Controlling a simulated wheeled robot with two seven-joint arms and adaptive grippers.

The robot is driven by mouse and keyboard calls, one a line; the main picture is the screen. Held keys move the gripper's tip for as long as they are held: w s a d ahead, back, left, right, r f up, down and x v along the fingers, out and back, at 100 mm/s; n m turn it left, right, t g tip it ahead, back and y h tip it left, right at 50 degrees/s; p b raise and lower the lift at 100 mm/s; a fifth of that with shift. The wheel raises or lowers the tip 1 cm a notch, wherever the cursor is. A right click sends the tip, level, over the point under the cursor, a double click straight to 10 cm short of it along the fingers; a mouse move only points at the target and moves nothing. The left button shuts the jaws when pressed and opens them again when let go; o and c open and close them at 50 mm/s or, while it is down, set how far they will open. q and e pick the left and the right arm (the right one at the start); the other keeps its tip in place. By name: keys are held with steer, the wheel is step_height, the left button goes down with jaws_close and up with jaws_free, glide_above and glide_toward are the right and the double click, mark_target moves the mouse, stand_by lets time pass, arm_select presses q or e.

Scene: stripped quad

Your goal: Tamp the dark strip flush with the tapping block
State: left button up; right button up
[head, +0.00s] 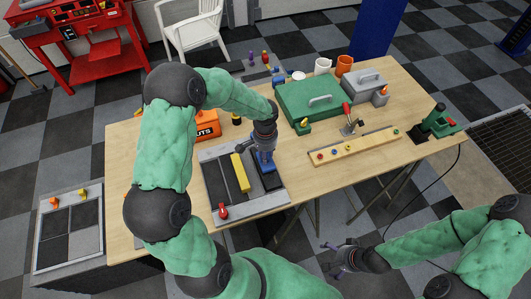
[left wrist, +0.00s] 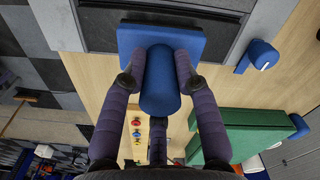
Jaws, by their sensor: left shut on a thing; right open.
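The blue tapping block (head: 266,160) has a round handle (left wrist: 160,85) and a flat plate (left wrist: 190,42). My left gripper (head: 264,143) is shut on the handle, its fingers around it in the left wrist view (left wrist: 158,80). The block is over the right part of a grey tray (head: 258,207) on the table. A dark strip (head: 270,181) shows just in front of the block; its far part is hidden. I cannot tell whether block and strip touch, or whether the strip is flush. My right gripper (head: 343,256) is open and empty, off the table's front edge.
A yellow bar (head: 240,173) lies in the tray left of the block, with a red knob (head: 223,211) at the front. A green case (head: 310,100), a wooden strip with coloured knobs (head: 356,147) and an orange box (head: 207,130) stand nearby. Front right tabletop is clear.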

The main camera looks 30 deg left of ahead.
arm_select(q)
steer(key=shift+f+b, duration=1.4)
steer(key=shift+f, duration=0.05)
stand_by(2.0)
steer(key=shift+r, duration=0.1)
steer(key=shift+r+p, duration=2.7)
steer(key=shift+r, duration=1.3)
